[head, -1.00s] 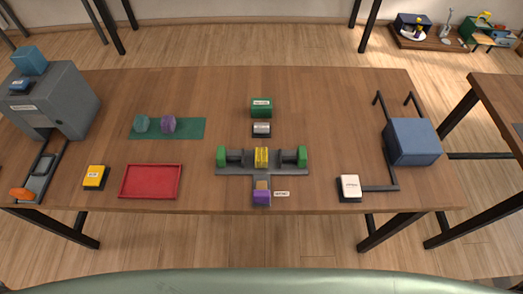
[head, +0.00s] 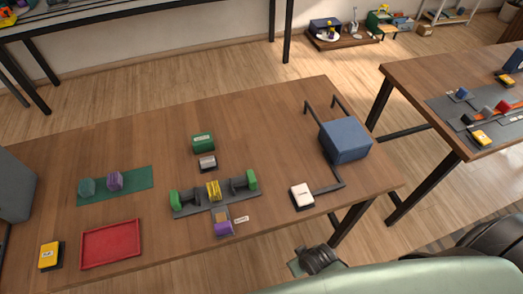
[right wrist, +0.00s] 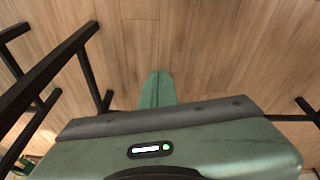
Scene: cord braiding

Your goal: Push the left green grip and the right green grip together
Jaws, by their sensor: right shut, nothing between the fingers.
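The left green grip (head: 174,199) and the right green grip (head: 252,178) stand at the two ends of a grey fixture (head: 189,213) on the table. A yellow block (head: 213,191) sits between them, with a gap and dark parts on each side. My right gripper (head: 294,267) shows low in the head view, off the table's front edge and well away from the grips. In the right wrist view its green fingers (right wrist: 157,76) are together and empty above the wooden floor. My left gripper is not in view.
A purple block (head: 223,229) sits at the fixture's front. A white-topped button box (head: 301,195) and a blue box (head: 345,139) stand to the right. A red tray (head: 111,245) and a yellow button box (head: 50,255) are at the left. A green box (head: 202,142) stands behind.

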